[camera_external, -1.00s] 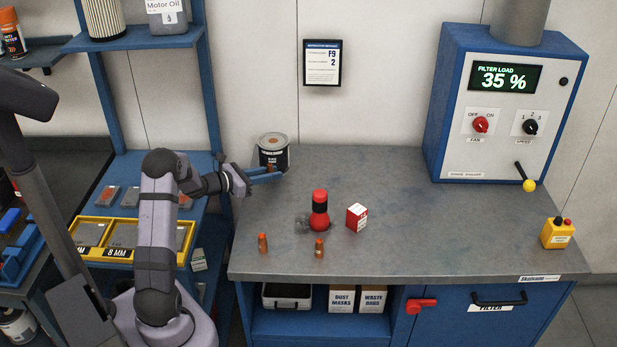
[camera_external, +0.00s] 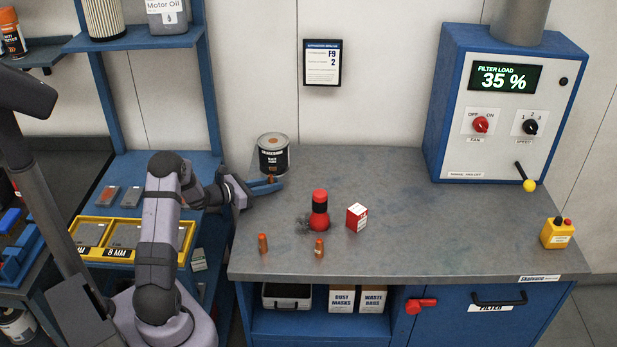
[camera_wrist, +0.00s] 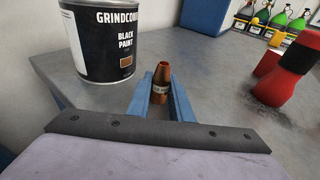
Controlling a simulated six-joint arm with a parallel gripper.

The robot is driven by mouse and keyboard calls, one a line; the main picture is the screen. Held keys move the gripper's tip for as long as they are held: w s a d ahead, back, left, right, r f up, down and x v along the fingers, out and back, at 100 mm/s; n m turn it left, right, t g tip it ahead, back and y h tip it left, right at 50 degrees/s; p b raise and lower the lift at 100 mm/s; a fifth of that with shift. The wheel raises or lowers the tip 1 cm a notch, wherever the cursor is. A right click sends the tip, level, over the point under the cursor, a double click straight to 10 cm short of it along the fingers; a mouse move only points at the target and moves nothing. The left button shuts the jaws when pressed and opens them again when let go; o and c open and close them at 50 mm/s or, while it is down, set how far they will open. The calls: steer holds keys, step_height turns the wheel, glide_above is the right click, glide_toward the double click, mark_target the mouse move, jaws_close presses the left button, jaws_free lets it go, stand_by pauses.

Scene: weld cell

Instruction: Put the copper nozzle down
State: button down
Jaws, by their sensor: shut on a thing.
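My gripper (camera_external: 270,185) is over the back left part of the bench, in front of the black paint can. Its blue fingers are shut on a copper nozzle, which stands upright between them in the wrist view (camera_wrist: 162,86). In the external view the held nozzle is small and mostly hidden by the fingers. I cannot tell whether its lower end touches the bench. Two other copper nozzles stand apart near the front of the bench, one on the left (camera_external: 263,243) and one further right (camera_external: 319,249).
The paint can (camera_external: 274,155) stands just behind my gripper. A red bottle with a black band (camera_external: 320,212) and a red-and-white box (camera_external: 356,217) stand mid-bench. A yellow button box (camera_external: 557,233) is at the far right. The bench top (camera_external: 430,225) is clear between.

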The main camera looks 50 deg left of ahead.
steer(key=shift+s+d+f+b, duration=0.1)
steer(key=shift+f+b, duration=0.15)
steer(key=shift+f, duration=0.15)
steer(key=shift+s+d+f+b, duration=0.1)
steer(key=shift+f+b, duration=0.15)
steer(key=shift+f, duration=0.1)
steer(key=c, duration=1.6)
jaws_free()
steer(key=shift+a+r+p, duration=0.1)
steer(key=shift+r+p, duration=0.35)
steer(key=shift+p, duration=0.2)
steer(key=shift+s+a, duration=0.15)
steer(key=b+v, duration=0.1)
steer(key=v, duration=0.2)
steer(key=b+v, duration=0.1)
steer(key=v, duration=0.3)
steer(key=r+b+v, duration=0.1)
steer(key=v, duration=0.3)
steer(key=shift+s+a, duration=0.1)
steer(key=shift+s, duration=0.05)
